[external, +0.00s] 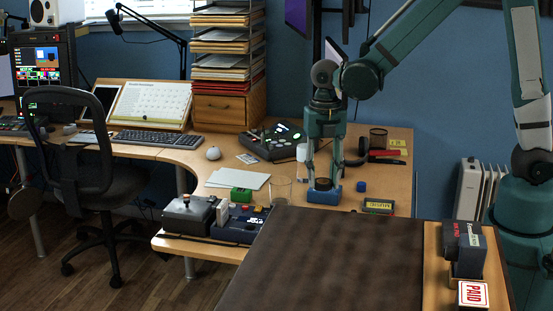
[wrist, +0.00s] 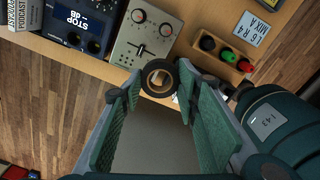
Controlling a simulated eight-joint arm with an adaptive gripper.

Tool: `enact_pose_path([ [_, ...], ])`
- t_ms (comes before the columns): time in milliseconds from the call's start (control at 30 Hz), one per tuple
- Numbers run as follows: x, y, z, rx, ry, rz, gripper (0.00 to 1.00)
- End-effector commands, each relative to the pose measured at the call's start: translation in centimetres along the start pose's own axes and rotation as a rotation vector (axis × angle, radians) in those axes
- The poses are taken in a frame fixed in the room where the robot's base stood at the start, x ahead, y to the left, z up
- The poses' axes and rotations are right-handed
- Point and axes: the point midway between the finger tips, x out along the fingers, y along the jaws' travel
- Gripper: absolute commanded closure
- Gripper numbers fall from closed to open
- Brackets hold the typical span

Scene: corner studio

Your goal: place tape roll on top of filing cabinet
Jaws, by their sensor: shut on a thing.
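The tape roll (wrist: 158,64), a dark ring with a pale brown core, is between my fingertips in the wrist view. My gripper (wrist: 158,84) is shut on it, with a green finger pad on each side. In the external view, my gripper (external: 323,182) points straight down over the wooden desk, just above or touching a blue object (external: 323,197). The tape roll is hard to make out there, and I cannot tell if it touches the desk. No filing cabinet is clearly recognisable; a wooden drawer unit (external: 230,112) under stacked paper trays stands at the back.
Near my gripper are a glass (external: 280,190), a blue cap (external: 361,186) and a yellow-labelled box (external: 379,206). A black control pad (external: 272,143) sits behind. Grey and blue devices (external: 240,224) line the desk's front left.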

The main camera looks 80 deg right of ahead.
Motion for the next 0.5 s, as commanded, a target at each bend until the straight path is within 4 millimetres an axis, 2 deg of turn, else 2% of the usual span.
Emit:
enact_pose_path([
  [100,-1.4,1.8,-2.1,-0.062,0.0,0.0,0.8],
  [500,-5.3,6.8,-9.2,-0.255,0.0,0.0,0.8],
])
